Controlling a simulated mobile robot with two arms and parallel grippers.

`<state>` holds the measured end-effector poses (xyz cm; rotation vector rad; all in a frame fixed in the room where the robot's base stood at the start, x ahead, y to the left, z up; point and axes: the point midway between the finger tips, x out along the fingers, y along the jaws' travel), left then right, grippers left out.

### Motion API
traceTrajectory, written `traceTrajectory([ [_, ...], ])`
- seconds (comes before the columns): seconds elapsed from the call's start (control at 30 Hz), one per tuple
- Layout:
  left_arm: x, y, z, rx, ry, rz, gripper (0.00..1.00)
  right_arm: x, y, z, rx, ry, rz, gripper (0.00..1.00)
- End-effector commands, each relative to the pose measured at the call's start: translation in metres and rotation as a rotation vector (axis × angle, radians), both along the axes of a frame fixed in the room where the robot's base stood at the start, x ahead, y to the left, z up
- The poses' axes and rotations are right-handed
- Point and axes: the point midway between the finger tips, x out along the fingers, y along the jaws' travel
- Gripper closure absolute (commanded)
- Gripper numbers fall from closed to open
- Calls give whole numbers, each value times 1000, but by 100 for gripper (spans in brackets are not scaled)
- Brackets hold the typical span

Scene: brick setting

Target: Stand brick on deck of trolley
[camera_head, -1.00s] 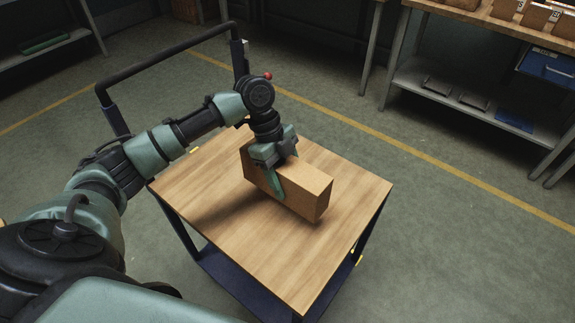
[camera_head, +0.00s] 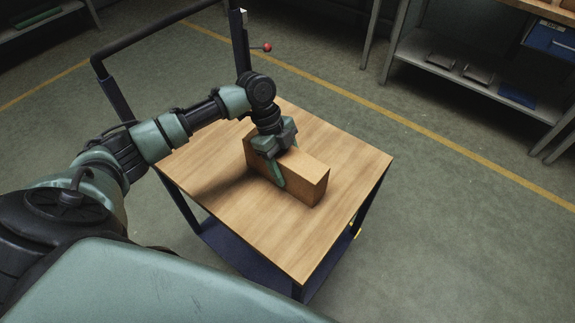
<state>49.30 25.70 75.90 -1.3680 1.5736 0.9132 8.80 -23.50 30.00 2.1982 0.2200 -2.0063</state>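The brick (camera_head: 305,182) is a long brown block on the wooden deck (camera_head: 350,165) of the trolley. It lies with its long side level, and its lower edge is at or very close to the deck; I cannot tell whether it touches. My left gripper (camera_head: 278,163) comes down from above and is shut across the brick's thickness near its middle. One green finger shows on the near side; the other is hidden behind the brick. My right gripper is not in view.
The trolley's dark push handle (camera_head: 112,90) rises at the back left, with a red knob (camera_head: 267,47) beside its post. The deck is clear around the brick. A grey shelf bench (camera_head: 440,55) with a blue bin (camera_head: 552,38) stands at the back right.

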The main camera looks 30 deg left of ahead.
Motion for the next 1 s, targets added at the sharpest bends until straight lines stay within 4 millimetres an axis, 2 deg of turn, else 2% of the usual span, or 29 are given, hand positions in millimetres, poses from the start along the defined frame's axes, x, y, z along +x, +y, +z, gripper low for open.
traceTrajectory([
  [0.03,0,0,0,0,1,0,28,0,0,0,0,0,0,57],
  [0.07,0,0,0,0,1,0,20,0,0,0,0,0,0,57],
  [0.47,1,1,5,1,-1,0,20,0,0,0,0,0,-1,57],
  [0.57,2,6,17,0,-3,1,20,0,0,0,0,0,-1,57],
  [0.8,5,26,64,1,-4,1,20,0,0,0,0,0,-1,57],
  [1.0,6,39,97,0,-1,1,20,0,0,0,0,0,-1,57],
])
